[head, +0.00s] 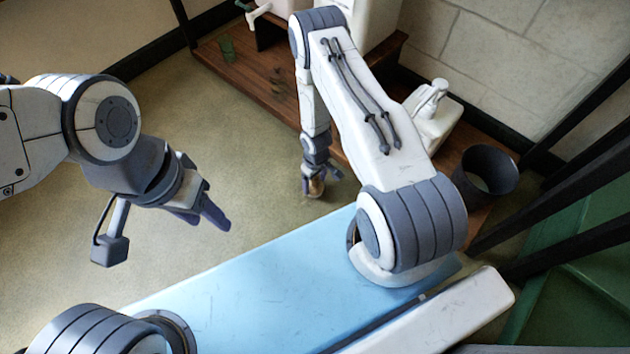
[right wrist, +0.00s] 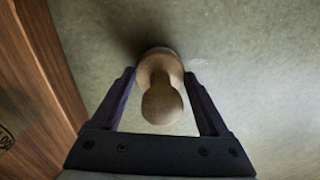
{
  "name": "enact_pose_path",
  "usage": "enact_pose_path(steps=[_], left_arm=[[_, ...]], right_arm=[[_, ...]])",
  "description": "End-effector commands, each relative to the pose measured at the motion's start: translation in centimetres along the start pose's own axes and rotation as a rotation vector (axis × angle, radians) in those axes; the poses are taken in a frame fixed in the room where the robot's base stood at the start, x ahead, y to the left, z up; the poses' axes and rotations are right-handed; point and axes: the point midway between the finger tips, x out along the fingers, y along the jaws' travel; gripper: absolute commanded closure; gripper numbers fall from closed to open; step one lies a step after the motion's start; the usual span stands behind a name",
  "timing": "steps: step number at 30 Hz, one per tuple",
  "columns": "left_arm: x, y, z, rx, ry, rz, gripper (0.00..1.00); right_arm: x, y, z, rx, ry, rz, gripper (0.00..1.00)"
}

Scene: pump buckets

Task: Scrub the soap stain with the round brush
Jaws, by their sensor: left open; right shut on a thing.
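My right gripper (head: 321,178) is low over the tan floor beside the wooden platform. In the right wrist view, my right gripper (right wrist: 160,82) is shut on the round brush (right wrist: 162,104), a pale wooden piece with a knob handle above a wider round head. The brush (head: 316,187) looks small in the head view, and its head is at or just above the floor; I cannot tell if it touches. A faint pale mark (right wrist: 198,64) lies on the floor just right of the brush; I cannot tell if it is the soap stain. My left gripper (head: 207,216) is open and empty above the floor.
The dark wooden platform (head: 262,97) runs along the wall, its edge close to my right gripper. The floor (head: 250,165) between my grippers is clear.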

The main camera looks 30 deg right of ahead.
Motion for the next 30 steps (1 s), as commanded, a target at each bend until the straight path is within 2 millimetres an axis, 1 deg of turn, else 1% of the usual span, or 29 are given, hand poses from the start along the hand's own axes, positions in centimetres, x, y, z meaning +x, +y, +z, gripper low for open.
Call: enact_pose_path(steps=[10, 19, 30], left_arm=[[-0.7, 0.1, 0.0, 0.000, 0.000, 0.000, 0.50], [-1.0, 0.1, -0.1, 0.000, 0.000, 0.000, 0.50], [-1.7, 0.1, -0.1, 0.000, 0.000, 0.000, 0.50]], right_arm=[[-0.2, -3.0, 0.2, -0.003, -0.001, -0.001, 0.96], [-0.1, -4.1, 0.4, -0.002, -0.002, 0.000, 0.96], [0.2, -7.2, 0.6, -0.003, -0.002, 0.000, 0.96]])
